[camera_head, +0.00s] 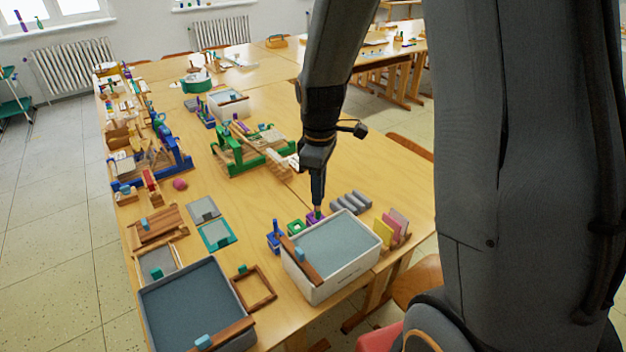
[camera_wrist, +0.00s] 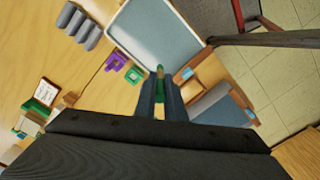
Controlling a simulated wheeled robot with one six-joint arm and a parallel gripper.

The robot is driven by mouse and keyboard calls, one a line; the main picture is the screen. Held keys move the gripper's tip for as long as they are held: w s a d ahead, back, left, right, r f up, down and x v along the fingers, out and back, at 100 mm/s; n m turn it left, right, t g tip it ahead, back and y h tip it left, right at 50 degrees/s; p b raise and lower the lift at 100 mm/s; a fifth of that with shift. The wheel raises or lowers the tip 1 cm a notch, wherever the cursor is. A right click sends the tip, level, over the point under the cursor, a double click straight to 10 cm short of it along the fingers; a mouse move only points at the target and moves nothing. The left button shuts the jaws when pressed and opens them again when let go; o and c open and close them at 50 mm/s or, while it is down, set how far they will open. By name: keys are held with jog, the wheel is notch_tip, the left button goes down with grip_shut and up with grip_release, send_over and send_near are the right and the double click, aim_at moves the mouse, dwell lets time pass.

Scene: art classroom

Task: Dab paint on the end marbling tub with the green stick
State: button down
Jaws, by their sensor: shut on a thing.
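My gripper (camera_head: 317,206) points down just behind the white marbling tub (camera_head: 318,290). In the wrist view my gripper (camera_wrist: 160,84) is shut on the slim green stick (camera_wrist: 160,69), whose end shows between the fingertips. The white tub's rim (camera_wrist: 108,32) lies ahead in that view, around a flat grey-blue surface (camera_head: 335,242). A wooden bar with a blue block lies across its left side. A darker grey tub (camera_head: 147,320) with a similar bar stands at the near left. Whether the stick touches anything is unclear.
Small purple (camera_wrist: 115,62) and green (camera_head: 295,227) holders and a blue one (camera_head: 274,238) stand beside the white tub. A grey ridged rack (camera_head: 351,203) and coloured panels (camera_head: 392,230) stand close by. An empty wooden frame (camera_head: 254,288) lies between the tubs.

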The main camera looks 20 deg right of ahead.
aim_at(318, 218)
jog(key=shift+f+b, duration=2.95)
jog(key=shift+f, duration=0.5)
jog(key=shift+f+b, duration=0.85)
jog(key=shift+f, duration=1.1)
jog(key=shift+f, duration=0.25)
jog(key=shift+r+p, duration=4.2)
jog(key=shift+r, duration=0.9)
jog(key=shift+f, duration=0.1)
